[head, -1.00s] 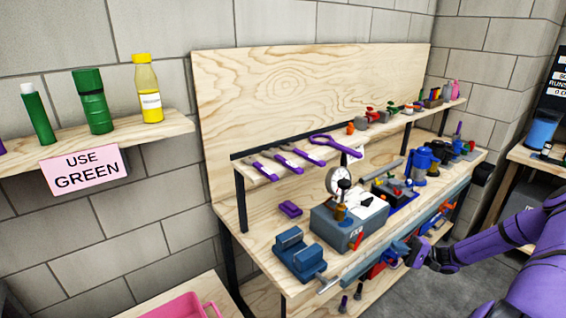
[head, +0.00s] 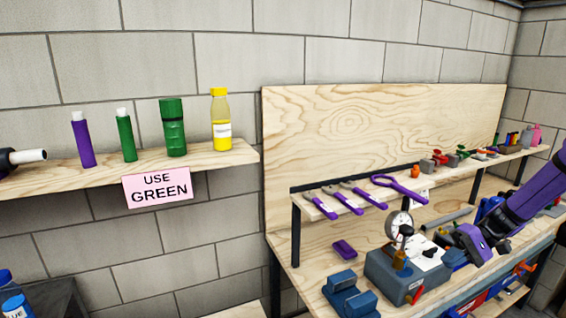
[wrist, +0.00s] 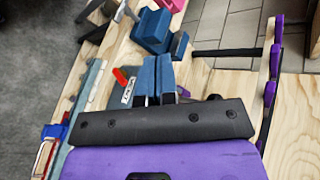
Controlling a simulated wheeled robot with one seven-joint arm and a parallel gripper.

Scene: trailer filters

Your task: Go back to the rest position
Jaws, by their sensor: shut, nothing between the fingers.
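My gripper (head: 455,258) shows at the right of the head view, at the end of my purple arm. Its blue fingers are together and empty. It hangs in front of the workbench, beside the grey box with a dial gauge (head: 399,224). In the wrist view my gripper (wrist: 157,78) has its two blue fingers side by side, pointing toward the bench top and a blue vise (wrist: 153,30). The fingertips overlap the grey box area in the picture; I cannot tell the exact gap.
The wooden workbench (head: 290,240) carries a blue vise (head: 350,297), a purple block (head: 344,249) and a raised shelf with purple-handled tools (head: 345,202). A wall shelf (head: 60,176) at left holds bottles above a pink "USE GREEN" sign (head: 157,188). Grey floor (wrist: 30,100) is open beside the bench.

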